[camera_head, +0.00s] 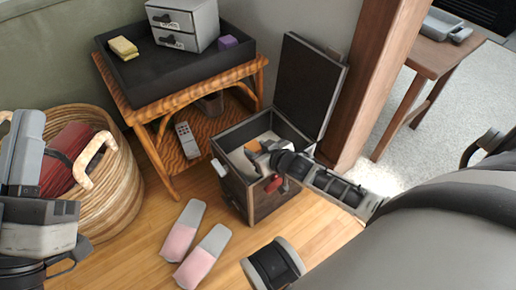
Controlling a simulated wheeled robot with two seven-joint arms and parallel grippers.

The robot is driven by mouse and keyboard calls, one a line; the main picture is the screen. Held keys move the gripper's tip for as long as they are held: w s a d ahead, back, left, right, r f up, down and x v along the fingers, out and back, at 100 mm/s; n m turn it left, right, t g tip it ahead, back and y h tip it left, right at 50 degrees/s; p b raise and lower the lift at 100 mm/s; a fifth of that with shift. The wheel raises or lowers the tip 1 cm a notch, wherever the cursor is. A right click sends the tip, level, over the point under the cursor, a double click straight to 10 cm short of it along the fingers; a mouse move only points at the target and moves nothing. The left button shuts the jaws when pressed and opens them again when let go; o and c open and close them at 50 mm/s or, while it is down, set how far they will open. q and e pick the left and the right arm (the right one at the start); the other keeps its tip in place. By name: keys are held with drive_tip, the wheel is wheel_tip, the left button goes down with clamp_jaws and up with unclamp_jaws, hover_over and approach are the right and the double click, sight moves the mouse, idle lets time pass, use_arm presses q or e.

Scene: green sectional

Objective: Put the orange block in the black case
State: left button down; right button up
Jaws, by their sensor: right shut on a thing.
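The black case (236,187) stands on the wooden floor with its lid (305,85) raised at the back. My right gripper (254,150) reaches in from the right, with its tip over the case's opening. It is shut on the orange block (253,145), only a small part of which shows at the fingertips. I cannot tell whether the block touches the inside of the case. My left gripper (24,150) is at the left edge in front of the basket, and its jaws cannot be made out.
A wicker table (190,82) bears a black tray (150,88) with a small drawer box (184,22), a yellow item (124,47) and a purple block (228,42). A basket (122,185) stands left. Pink slippers (184,231) lie before the case. A wooden post (370,80) rises behind.

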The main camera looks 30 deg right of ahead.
drive_tip(key=shift+f, duration=0.35)
drive_tip(key=o, duration=1)
drive_tip(key=shift+c, duration=0.2)
use_arm(q)
drive_tip(key=shift+s+r+m+h, duration=0.15)
drive_tip(key=shift+r+m+h, duration=0.2)
drive_tip(key=shift+m+h, duration=0.05)
use_arm(e)
drive_tip(key=shift+r, duration=0.25)
drive_tip(key=p+v, duration=0.3)
drive_tip(key=v, duration=0.2)
drive_tip(key=p+v, duration=0.3)
drive_tip(key=v, duration=0.3)
drive_tip(key=shift+r, duration=0.5)
use_arm(q)
wheel_tip(320, 180, down, 10)
drive_tip(key=s+n+g+y, duration=0.1)
drive_tip(key=n+g+y, duration=0.4)
drive_tip(key=n, duration=0.2)
drive_tip(key=shift+s+d+r, duration=0.2)
drive_tip(key=shift+s+d, duration=0.15)
drive_tip(key=shift+d, duration=0.05)
use_arm(e)
drive_tip(key=shift+s+r, duration=0.1)
drive_tip(key=shift+s, duration=0.35)
